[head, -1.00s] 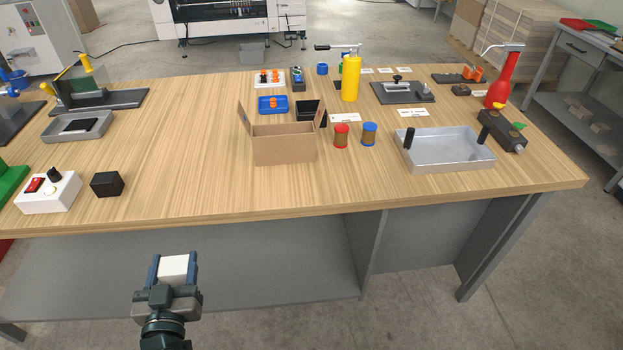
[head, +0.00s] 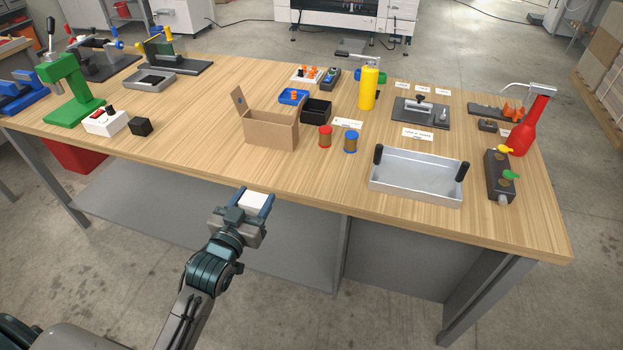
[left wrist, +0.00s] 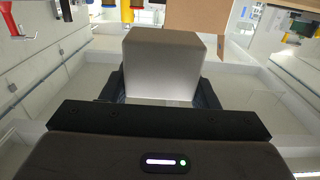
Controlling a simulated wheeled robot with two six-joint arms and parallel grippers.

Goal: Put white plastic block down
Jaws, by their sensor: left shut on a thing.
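My left gripper (head: 253,202) is shut on the white plastic block (head: 252,201), in front of the table's front edge in the head view. The block sits between the two fingers, and its top face shows white. In the left wrist view the block (left wrist: 164,68) looks grey and fills the space between the dark fingers of the gripper (left wrist: 165,90). The wooden table (head: 200,150) lies beyond the block. My right gripper is not in view.
An open cardboard box (head: 270,132) stands near the table's front edge, beyond the gripper. Red (head: 325,137) and blue (head: 350,142) spools stand right of it, then a metal tray (head: 416,180). A black cube (head: 140,126) is at left. Bare tabletop lies left of the box.

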